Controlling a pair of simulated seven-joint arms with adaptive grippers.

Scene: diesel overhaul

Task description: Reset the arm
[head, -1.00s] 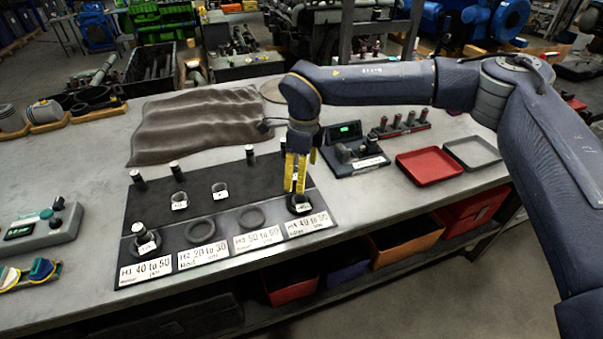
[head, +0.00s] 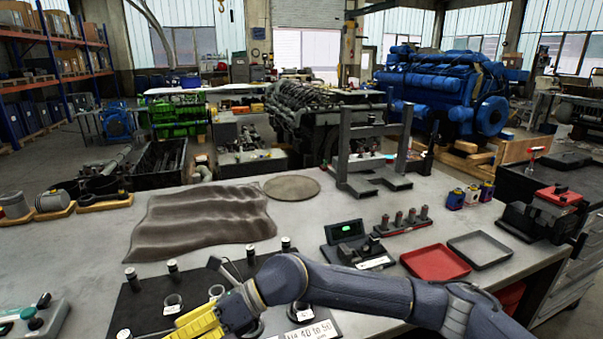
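My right arm (head: 345,290) comes in from the right and reaches low across the front of the bench. Its yellow-fingered gripper (head: 195,325) is at the bottom edge of the head view, over the dark mat (head: 150,308). The fingertips are cut off or hidden, so I cannot tell whether it is open or shut, or whether it holds anything. Several small dark cylinders with light tops, such as one cylinder (head: 132,279), stand along the mat's back. A label card (head: 312,332) shows under the arm. The arm hides much of the mat. My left gripper is not in view.
A grey cloth (head: 200,222) lies behind the mat. A device with a green display (head: 347,231), a rack of cylinders (head: 404,222), a red tray (head: 435,263) and a grey tray (head: 480,250) stand to the right. A black press-like frame (head: 372,160) stands at the back.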

